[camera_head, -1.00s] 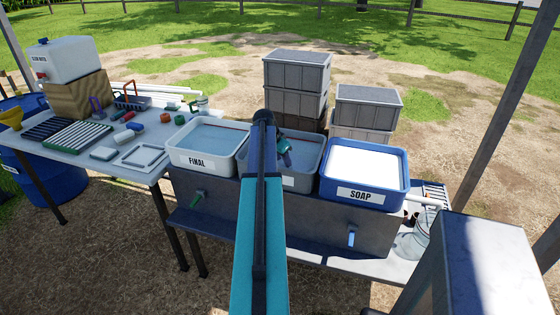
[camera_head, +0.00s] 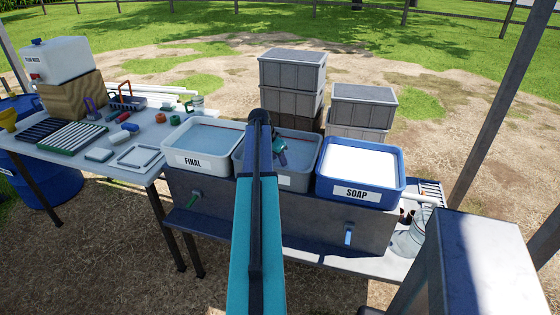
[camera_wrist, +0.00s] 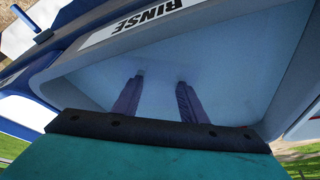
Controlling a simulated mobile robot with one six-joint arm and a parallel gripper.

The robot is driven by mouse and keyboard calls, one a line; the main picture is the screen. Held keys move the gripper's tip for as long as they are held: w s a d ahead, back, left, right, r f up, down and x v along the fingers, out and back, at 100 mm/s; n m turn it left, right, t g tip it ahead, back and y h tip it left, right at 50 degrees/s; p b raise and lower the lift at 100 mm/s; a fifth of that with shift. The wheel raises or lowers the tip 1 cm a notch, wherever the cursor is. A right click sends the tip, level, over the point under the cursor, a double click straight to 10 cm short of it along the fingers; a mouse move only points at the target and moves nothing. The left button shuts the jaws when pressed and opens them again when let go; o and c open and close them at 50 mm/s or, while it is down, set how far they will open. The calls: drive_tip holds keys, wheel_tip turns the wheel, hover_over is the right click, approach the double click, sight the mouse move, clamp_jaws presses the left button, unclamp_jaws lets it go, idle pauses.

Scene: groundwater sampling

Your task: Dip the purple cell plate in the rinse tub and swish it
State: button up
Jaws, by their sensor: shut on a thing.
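The rinse tub is the grey middle tub (camera_head: 305,178) of three, full of water. It also fills the wrist view (camera_wrist: 288,62), with its RINSE label at the top. My gripper (camera_head: 281,155) is over this tub, partly behind my teal arm. In the wrist view its two dark purplish fingers (camera_wrist: 160,82) stand apart and point down at the tub's water. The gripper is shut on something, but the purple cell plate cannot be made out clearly. I cannot tell how deep it is.
The white FINAL tub (camera_head: 205,143) stands close on the left and the blue SOAP tub (camera_head: 357,190) on the right. Stacked grey crates (camera_head: 292,70) stand behind. A table (camera_head: 75,143) with several small parts is at the left.

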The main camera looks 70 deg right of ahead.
drive_tip(key=shift+w+a, duration=0.1)
drive_tip(key=shift+w, duration=2.05)
drive_tip(key=shift+r, duration=0.15)
wheel_tip(320, 180, up, 14)
drive_tip(key=p, duration=0.6)
drive_tip(key=shift+r+p, duration=0.25)
drive_tip(key=shift+p, duration=0.05)
idle(0.8)
drive_tip(key=shift+w, duration=0.1)
